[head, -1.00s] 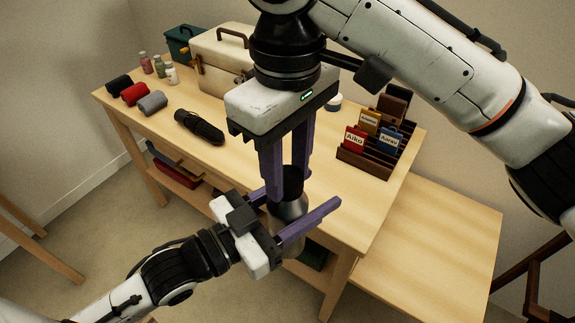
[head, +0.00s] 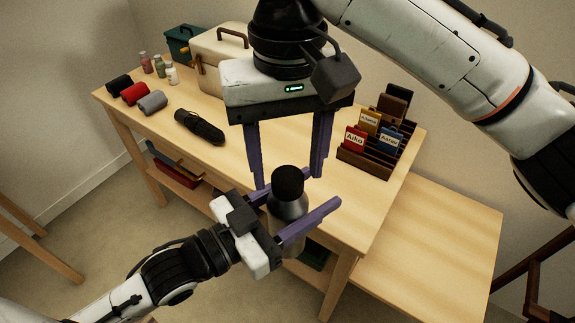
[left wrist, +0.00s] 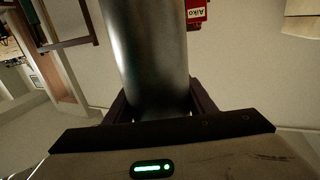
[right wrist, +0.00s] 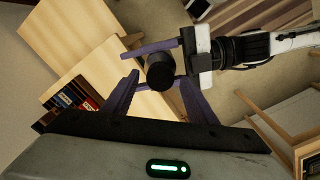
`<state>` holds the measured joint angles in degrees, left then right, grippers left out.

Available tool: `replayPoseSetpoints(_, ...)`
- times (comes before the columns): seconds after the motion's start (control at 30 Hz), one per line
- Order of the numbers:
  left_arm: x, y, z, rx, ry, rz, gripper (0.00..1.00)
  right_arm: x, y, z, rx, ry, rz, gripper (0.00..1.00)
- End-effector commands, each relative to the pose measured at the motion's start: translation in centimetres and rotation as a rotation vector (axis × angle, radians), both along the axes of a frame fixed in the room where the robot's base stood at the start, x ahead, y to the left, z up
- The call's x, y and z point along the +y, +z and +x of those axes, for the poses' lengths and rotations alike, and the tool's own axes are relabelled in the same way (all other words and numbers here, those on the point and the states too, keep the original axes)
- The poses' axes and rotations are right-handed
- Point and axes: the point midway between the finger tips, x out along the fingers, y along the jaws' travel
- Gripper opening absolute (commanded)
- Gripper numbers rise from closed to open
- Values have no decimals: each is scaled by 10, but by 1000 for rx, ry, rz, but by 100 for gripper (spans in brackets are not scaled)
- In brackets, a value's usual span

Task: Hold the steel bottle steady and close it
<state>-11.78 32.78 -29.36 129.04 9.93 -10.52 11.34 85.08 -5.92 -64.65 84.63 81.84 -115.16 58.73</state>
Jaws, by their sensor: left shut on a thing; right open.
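The steel bottle (head: 290,206) stands upright between the purple fingers of my left gripper (head: 294,213), which is shut on its body. Its grey metal body fills the middle of the left wrist view (left wrist: 148,60). The black cap (head: 288,181) sits on top of the bottle; I cannot tell how tightly it is seated. My right gripper (head: 289,170) is open, pointing down above and around the cap, with a finger apart on each side. In the right wrist view the cap (right wrist: 160,72) shows beyond the open fingers.
The wooden table (head: 240,165) behind holds a cream case (head: 218,60), a dark folded umbrella (head: 200,127), rolled cloths (head: 135,93), small bottles (head: 158,66) and a brown rack (head: 375,155) with name cards. A lower wooden surface (head: 430,240) lies to the right.

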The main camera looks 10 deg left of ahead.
Motion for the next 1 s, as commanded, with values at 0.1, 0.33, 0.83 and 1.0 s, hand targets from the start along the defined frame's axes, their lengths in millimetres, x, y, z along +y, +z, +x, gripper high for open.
replayPoseSetpoints(0.1,0,1,0,-2,0,-2,0,0,19,0,-4,0,0,52)
replayPoseSetpoints(0.33,0,1,0,-2,0,-2,0,0,33,-1,0,1,0,52)
replayPoseSetpoints(0.83,0,1,0,-2,0,-2,0,0,38,0,-3,219,-4,50)
replayPoseSetpoints(1.0,0,1,0,-2,0,-2,0,0,46,0,-4,577,-8,50)
